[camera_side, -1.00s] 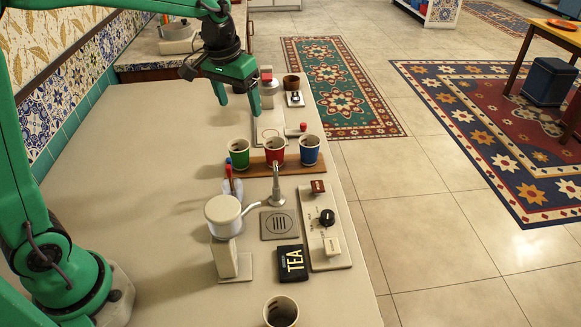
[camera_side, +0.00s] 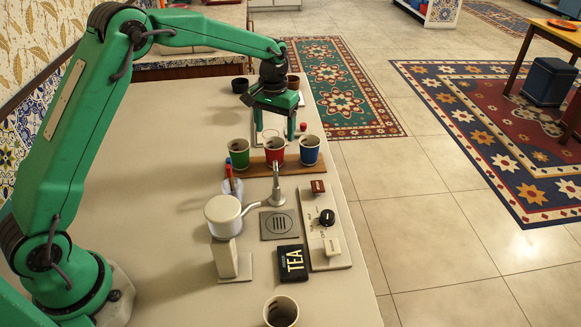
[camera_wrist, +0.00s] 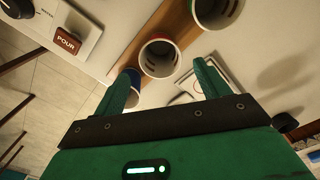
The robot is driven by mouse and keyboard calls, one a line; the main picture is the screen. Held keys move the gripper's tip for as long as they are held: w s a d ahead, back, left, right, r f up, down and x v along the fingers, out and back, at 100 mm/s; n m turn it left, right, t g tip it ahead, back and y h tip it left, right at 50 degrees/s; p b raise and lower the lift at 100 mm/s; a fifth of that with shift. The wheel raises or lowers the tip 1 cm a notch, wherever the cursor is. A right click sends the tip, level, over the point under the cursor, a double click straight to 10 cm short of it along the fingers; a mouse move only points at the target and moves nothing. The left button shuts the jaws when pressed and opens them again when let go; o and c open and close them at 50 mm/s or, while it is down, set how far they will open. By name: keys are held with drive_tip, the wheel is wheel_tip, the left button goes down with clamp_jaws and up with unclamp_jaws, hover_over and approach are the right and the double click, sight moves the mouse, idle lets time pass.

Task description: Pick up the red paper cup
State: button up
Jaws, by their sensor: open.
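The red paper cup (camera_side: 275,153) stands upright in the middle of a row of three on a wooden board (camera_side: 255,168). A green cup (camera_side: 239,156) is on its left and a blue cup (camera_side: 310,152) on its right. My gripper (camera_side: 274,133) is open and empty just behind and above the red cup, its fingers spread. In the wrist view the red cup (camera_wrist: 160,59) shows its open mouth beyond and between my two fingertips (camera_wrist: 166,70). The blue cup (camera_wrist: 135,88) is partly hidden by a finger there. I cannot see any contact.
A metal spout (camera_side: 277,185) rises close in front of the red cup. A white dispenser (camera_side: 224,215), a control panel (camera_side: 325,240) and a black tea box (camera_side: 292,263) stand nearer the camera. The counter's left part is clear.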

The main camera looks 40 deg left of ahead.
sight(275, 150)
drive_tip(key=shift+a+f, duration=0.1)
drive_tip(key=shift+f, duration=3.8)
drive_tip(key=c, duration=0.7)
